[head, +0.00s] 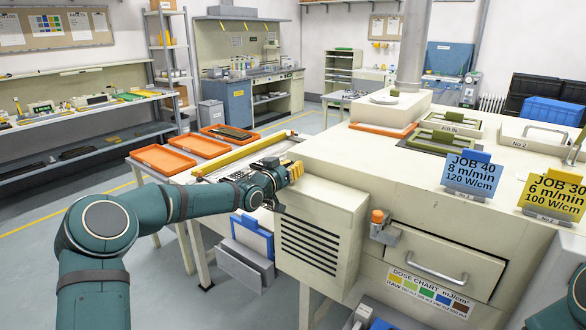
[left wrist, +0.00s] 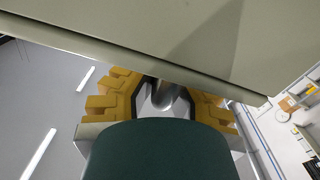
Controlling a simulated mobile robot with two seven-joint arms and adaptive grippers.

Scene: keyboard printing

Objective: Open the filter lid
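The machine's louvered cream box (head: 322,247) stands at its near left end, with a flat top (head: 335,165). No part is labelled as the filter lid, and I cannot tell its edges for sure. My left gripper (head: 292,171) is at the upper left edge of this box, with yellow finger pads. In the left wrist view a pale panel (left wrist: 190,35) fills the top, close in front of the camera. The yellow fingers (left wrist: 160,105) show apart, on both sides of a grey rounded part. Contact with the panel cannot be made out. My right gripper is out of view.
A table with orange trays (head: 163,159) stands left of the box. A drawer with a handle (head: 437,270) and an orange-topped fitting (head: 377,216) are on the machine front. Blue and yellow job signs (head: 472,174) stand on top. Open floor lies at left.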

